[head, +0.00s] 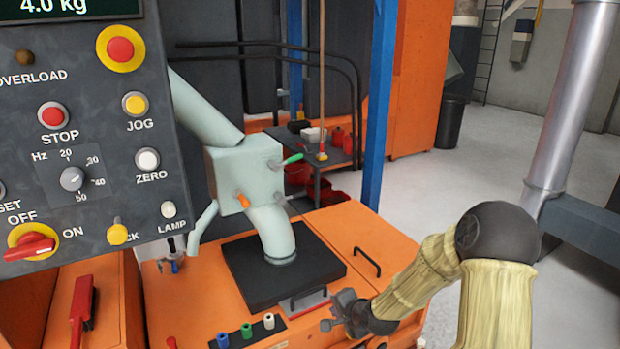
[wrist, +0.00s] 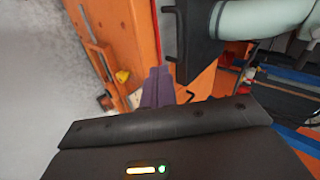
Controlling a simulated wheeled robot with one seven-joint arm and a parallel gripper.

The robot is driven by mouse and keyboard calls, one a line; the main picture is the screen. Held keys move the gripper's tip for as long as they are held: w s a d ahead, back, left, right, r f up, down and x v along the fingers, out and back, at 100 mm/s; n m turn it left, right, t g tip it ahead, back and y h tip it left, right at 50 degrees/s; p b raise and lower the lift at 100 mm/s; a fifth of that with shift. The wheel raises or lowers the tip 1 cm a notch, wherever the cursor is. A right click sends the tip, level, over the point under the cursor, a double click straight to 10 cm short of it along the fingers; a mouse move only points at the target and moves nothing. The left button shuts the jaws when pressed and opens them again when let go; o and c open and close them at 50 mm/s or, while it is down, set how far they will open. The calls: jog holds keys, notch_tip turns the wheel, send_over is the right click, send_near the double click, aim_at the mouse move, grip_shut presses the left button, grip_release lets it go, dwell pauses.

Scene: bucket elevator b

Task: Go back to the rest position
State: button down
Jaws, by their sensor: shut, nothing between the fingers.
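My gripper (head: 338,312) is at the lower middle right of the head view, at the end of my arm in its tan cover. It is over or beside the right part of the orange machine housing (head: 372,235). In the wrist view my gripper (wrist: 158,85) shows as two dark fingers close together, with nothing between them. It looks shut and empty. Whether it touches the housing cannot be told. The rest position has no mark in view.
A control panel (head: 95,130) fills the upper left. A pale green pipe with a box (head: 243,170) rises from a black plate (head: 255,290). A black handle (head: 367,262) is near my arm. A blue post (head: 380,100) stands behind. Grey floor (head: 440,185) is clear at right.

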jog(key=s+d+r+n+g+h, duration=0.1)
jog(key=s+d+r+n+g, duration=0.2)
jog(key=s, duration=0.5)
jog(key=s+d+r+n+g+h, duration=0.1)
jog(key=s+r+n+h, duration=0.2)
jog(key=s, duration=0.4)
jog(key=s+d+r+n+g, duration=0.25)
jog(key=s+n, duration=0.25)
jog(key=s, duration=0.3)
notch_tip(320, 180, up, 28)
jog(key=p, duration=2.7)
jog(key=shift+t+p, duration=0.35)
jog(key=shift+d, duration=0.1)
